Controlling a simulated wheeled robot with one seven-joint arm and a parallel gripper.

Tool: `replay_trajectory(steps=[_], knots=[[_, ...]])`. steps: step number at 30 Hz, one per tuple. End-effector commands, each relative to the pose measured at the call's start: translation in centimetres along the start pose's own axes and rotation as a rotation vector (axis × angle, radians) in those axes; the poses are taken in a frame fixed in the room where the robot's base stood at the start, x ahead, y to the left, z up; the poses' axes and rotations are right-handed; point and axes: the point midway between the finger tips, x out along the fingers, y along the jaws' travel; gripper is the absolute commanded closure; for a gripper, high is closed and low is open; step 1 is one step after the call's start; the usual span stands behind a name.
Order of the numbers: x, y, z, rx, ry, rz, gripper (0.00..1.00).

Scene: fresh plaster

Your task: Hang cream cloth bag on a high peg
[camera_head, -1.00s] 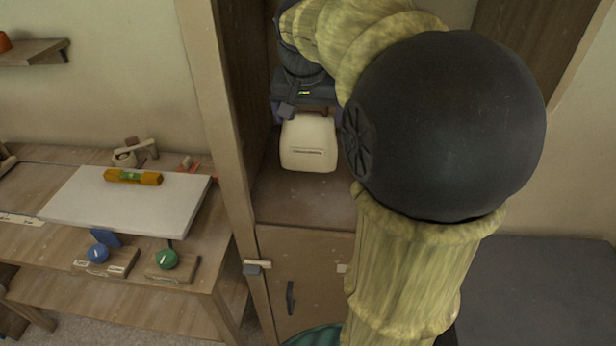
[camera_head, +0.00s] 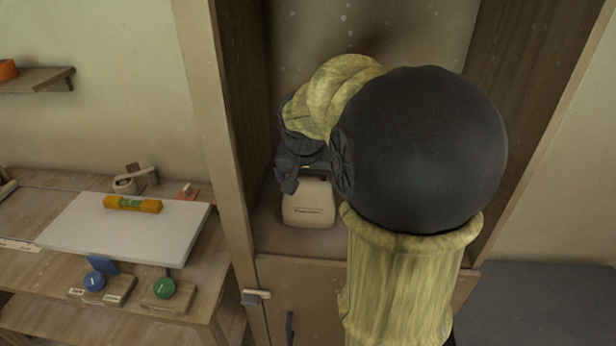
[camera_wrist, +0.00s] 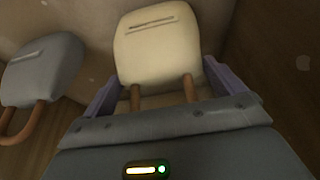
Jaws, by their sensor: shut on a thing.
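The cream cloth bag (camera_head: 308,205) is inside the tall open wardrobe, below my gripper (camera_head: 306,176) in the head view. In the wrist view the cream bag (camera_wrist: 157,48) fills the top middle, and its two brown handle straps run down between the purple fingers of my gripper (camera_wrist: 166,92). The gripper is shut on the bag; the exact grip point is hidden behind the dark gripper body. No peg can be made out in either view. My arm covers much of the wardrobe's inside in the head view.
A grey bag (camera_wrist: 42,70) with a brown handle is close on the left in the wrist view. The wardrobe's left side post (camera_head: 212,130) stands near my gripper. A workbench with a white board (camera_head: 120,231) and a yellow level (camera_head: 132,204) is to the left.

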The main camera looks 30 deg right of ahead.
Motion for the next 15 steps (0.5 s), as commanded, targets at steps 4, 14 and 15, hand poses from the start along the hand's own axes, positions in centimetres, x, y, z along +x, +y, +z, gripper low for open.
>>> replay_trajectory(steps=[4, 14, 15], knots=[[-0.03, -0.01, -0.05, 0.000, 0.003, -0.001, 0.53], [0.26, 0.01, 0.10, 0.000, 0.001, 0.000, 0.00], [0.25, 0.01, 0.09, 0.000, 0.001, 0.000, 0.00]])
